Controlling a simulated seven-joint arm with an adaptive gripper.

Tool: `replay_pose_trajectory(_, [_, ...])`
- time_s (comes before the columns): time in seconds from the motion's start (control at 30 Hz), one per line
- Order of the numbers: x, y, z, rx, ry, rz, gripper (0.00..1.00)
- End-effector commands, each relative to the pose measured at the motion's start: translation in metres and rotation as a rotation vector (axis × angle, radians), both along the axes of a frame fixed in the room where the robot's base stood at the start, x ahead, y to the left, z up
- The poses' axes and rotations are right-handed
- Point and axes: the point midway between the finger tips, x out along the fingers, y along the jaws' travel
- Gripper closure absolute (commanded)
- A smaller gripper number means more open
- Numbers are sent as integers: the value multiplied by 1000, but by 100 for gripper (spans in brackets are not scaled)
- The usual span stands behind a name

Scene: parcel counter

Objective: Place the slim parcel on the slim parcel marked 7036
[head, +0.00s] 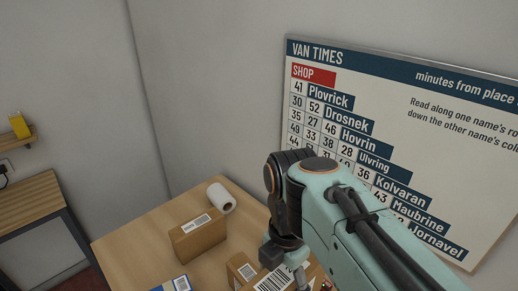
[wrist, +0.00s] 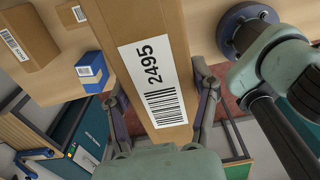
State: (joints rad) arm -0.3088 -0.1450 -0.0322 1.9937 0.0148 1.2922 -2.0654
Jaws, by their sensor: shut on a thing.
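A long, slim brown parcel with a white label reading 2495 (wrist: 120,22) fills the middle of the wrist view. My gripper (wrist: 160,88) is shut on this parcel, with one finger along each long side. In the head view, a brown parcel with a large barcode (head: 273,280) shows under my arm at the bottom edge and appears to be the held one. My gripper's fingers are mostly hidden there by the arm. The number 7036 is not readable on any parcel in either view.
A brown box (head: 196,240), a white roll (head: 221,197) and a blue box (head: 180,285) stand on the wooden counter (head: 128,243). Another labelled brown parcel (head: 239,268) is close beside the barcoded one. The wall board (head: 400,130) is behind my arm.

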Motion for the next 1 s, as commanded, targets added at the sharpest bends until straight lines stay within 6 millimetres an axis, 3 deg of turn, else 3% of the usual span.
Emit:
replay_pose_trajectory(0.17, [16, 14, -9, -1, 4, 32, 81])
replay_pose_trajectory(0.43, [88, 35, -43, -1, 3, 29, 81])
replay_pose_trajectory(0.6, [113, 43, -77, -1, 4, 28, 81])
replay_pose_trajectory(0.87, [131, 48, -100, 0, 0, 28, 81])
replay_pose_trajectory(1.0, [132, 48, -121, -1, 2, 27, 81])
